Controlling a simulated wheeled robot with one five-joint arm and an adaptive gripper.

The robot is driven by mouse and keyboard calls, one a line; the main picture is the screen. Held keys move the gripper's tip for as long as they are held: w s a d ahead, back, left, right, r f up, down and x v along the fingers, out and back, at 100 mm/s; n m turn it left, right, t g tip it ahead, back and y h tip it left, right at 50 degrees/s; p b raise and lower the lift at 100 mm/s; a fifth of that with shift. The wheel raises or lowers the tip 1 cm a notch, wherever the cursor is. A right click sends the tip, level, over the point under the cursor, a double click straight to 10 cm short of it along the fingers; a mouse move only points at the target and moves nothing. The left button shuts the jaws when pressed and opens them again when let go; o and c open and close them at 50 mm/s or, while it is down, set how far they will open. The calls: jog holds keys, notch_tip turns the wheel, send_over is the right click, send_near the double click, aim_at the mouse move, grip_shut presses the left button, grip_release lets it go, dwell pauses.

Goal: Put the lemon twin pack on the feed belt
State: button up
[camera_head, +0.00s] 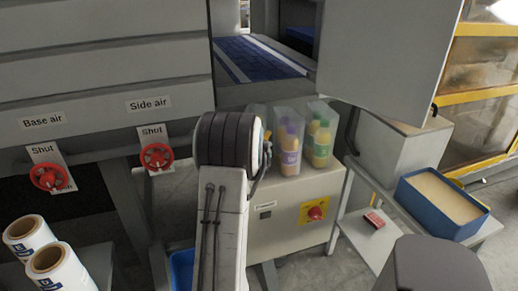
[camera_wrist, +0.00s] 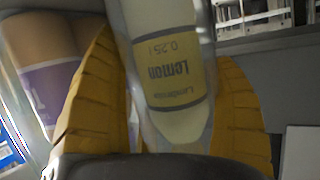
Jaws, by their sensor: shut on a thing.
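In the wrist view, the lemon twin pack (camera_wrist: 175,70) is a clear pack with a pale bottle whose yellow label reads Lemon, upside down in the picture. My gripper (camera_wrist: 165,125) has its yellow ribbed fingers on either side of it, shut on it. In the head view my arm hides the gripper and most or all of that pack; I cannot tell whether the clear edge beside my arm belongs to it. The feed belt (camera_head: 250,58) is blue with pale edge strips, inside the machine opening behind and above my arm.
A large grey panel (camera_head: 385,50) hangs right of the belt opening. A blue box (camera_head: 440,200) is at right. Red valves (camera_head: 157,157) are at left.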

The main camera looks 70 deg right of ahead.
jog(key=o, duration=1.2)
jog(key=shift+f, duration=0.1)
jog(key=shift+a+r, duration=0.1)
jog(key=shift+r, duration=0.1)
jog(key=b+v, duration=0.1)
jog(key=v, duration=1)
jog(key=shift+s+a+r+b, duration=0.1)
jog(key=shift+a+r+b, duration=0.1)
jog(key=shift+a+b, duration=0.15)
